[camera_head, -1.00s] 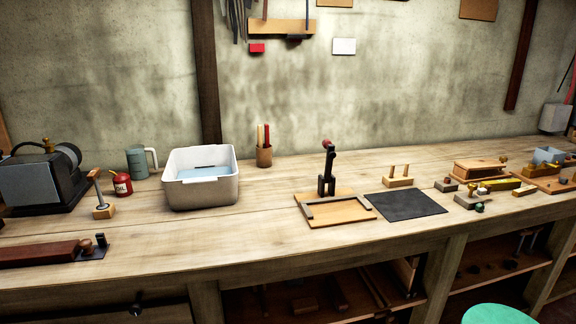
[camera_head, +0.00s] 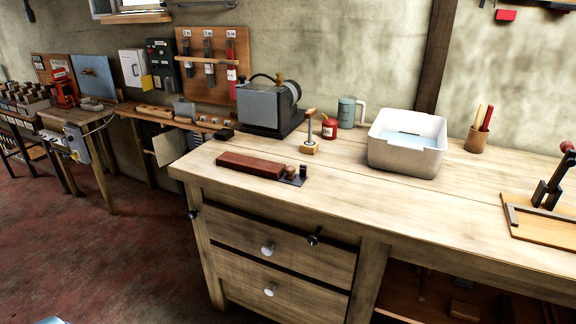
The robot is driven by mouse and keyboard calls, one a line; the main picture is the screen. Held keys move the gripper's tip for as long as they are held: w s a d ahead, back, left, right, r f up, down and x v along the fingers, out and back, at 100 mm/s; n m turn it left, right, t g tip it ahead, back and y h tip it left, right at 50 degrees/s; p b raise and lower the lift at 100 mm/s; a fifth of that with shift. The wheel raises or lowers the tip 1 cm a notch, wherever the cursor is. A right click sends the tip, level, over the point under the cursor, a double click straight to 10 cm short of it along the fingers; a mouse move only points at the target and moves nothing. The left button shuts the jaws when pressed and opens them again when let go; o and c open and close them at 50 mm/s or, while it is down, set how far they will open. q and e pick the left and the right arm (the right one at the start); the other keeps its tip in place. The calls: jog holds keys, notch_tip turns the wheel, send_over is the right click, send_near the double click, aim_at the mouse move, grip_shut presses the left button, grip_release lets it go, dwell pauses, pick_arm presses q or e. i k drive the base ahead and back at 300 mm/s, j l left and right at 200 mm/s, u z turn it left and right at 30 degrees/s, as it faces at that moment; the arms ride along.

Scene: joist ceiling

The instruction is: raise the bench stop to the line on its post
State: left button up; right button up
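The likely bench stop is a small dark fitting (camera_head: 303,171) at the left part of the workbench. It stands on a dark plate at the right end of a red-brown wooden block (camera_head: 250,164). A round wooden knob (camera_head: 291,170) sits beside it. The fitting is small in this view, and I cannot make out a line on its post or how high the stop is. Neither of my grippers is in view.
Behind the block stand a grinder-like machine (camera_head: 268,108), a wood-based tool (camera_head: 310,135), a red oil can (camera_head: 329,127) and a white basin (camera_head: 407,143). Open floor (camera_head: 110,255) lies left.

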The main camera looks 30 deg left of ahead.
aim_at(290, 170)
jog(key=u, duration=1.05)
